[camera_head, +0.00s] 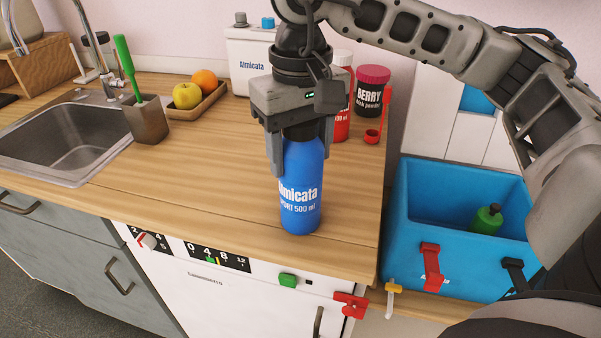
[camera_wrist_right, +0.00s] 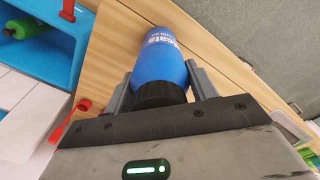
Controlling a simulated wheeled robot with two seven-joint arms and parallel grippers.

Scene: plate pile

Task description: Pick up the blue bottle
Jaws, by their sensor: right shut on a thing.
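The blue bottle (camera_head: 301,187) with white lettering stands upright near the front edge of the wooden counter (camera_head: 220,165). My right gripper (camera_head: 302,160) comes down from above and is shut on its upper part, one finger on each side. In the right wrist view the bottle (camera_wrist_right: 162,58) shows between the two fingers of the gripper (camera_wrist_right: 160,85), its black cap toward the palm. Whether the bottle's base touches the counter is hard to tell. My left gripper is not in view.
A blue bin (camera_head: 400,215) holding a green bottle (camera_head: 486,219) is at the right. Behind my gripper stand a red-lidded jar (camera_head: 371,92) and a white container (camera_head: 250,60). A fruit tray (camera_head: 205,103), a utensil holder (camera_head: 146,120) and the sink (camera_head: 60,140) are left. The counter's middle is clear.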

